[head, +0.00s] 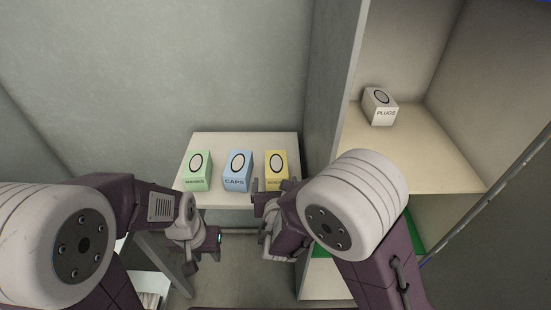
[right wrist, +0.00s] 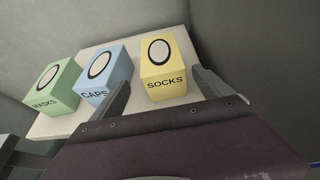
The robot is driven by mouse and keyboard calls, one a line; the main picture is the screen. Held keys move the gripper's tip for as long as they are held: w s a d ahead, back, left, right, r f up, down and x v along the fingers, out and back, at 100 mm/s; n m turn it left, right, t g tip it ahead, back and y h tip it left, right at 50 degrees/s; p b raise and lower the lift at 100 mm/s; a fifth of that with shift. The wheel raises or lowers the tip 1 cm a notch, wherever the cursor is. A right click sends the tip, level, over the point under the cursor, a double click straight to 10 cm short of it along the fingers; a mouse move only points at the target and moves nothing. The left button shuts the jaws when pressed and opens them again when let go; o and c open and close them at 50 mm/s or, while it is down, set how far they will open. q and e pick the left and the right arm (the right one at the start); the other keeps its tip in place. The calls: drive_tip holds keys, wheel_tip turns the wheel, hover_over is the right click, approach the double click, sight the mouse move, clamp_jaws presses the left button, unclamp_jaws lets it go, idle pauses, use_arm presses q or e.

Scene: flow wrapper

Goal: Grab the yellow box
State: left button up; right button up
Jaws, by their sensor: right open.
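The yellow box (head: 275,164) stands at the right end of a row on a small pale table, partly hidden by my right gripper in the head view. In the right wrist view the yellow box (right wrist: 166,68) reads SOCKS and stands just beyond my right gripper (right wrist: 163,88). My right gripper (head: 272,186) is open and empty, with its fingers pointing toward the box. In the wrist view the fingers lie left and right of the box's lower part; I cannot tell if they touch it. My left gripper (head: 215,240) is low in front of the table, away from the boxes; its jaws are unclear.
A blue CAPS box (head: 238,170) and a green MASKS box (head: 196,171) stand left of the yellow box on the table (head: 245,140). A tall grey panel (head: 330,90) rises close at right. Beyond it a shelf (head: 430,150) holds a white PLUGS box (head: 380,106).

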sight(276, 180)
drive_tip(key=shift+w, duration=0.45)
drive_tip(key=shift+x, duration=1.15)
drive_tip(key=shift+w+f, duration=0.2)
drive_tip(key=shift+w, duration=0.15)
drive_tip(key=x, duration=0.5)
drive_tip(key=shift+w+d+r, duration=0.1)
drive_tip(key=shift+w+d, duration=0.05)
drive_tip(key=shift+d, duration=0.15)
drive_tip(key=shift+r, duration=0.1)
drive_tip(key=shift+c, duration=0.9)
drive_tip(key=c, duration=1.3)
wheel_tip(276, 180, up, 10)
drive_tip(key=shift+p, duration=1.05)
drive_tip(key=shift+c, duration=0.2)
